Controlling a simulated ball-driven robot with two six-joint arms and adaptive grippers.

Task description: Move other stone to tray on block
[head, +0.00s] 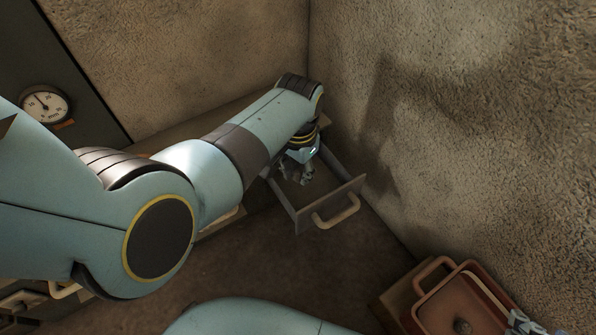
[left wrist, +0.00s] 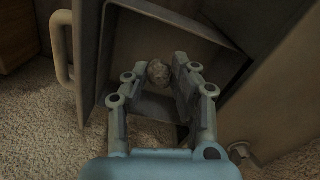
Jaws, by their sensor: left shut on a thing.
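My left gripper (head: 300,176) reaches down into an open drawer (head: 287,202) by the corner of the walls. In the head view the arm and fingers hide the stone. A reddish tray (head: 421,309) with a handle sits on a brown block (head: 391,300) at the lower right. A small round lump (head: 463,327) shows in the tray. Part of my right gripper (head: 525,323) shows at the tray's right edge.
The drawer front has a pale handle (head: 337,213) facing the open floor. Rough walls (head: 480,110) stand close behind and to the right. A dark panel with a round gauge (head: 46,104) is at the left. The floor (head: 265,260) between drawer and tray looks clear.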

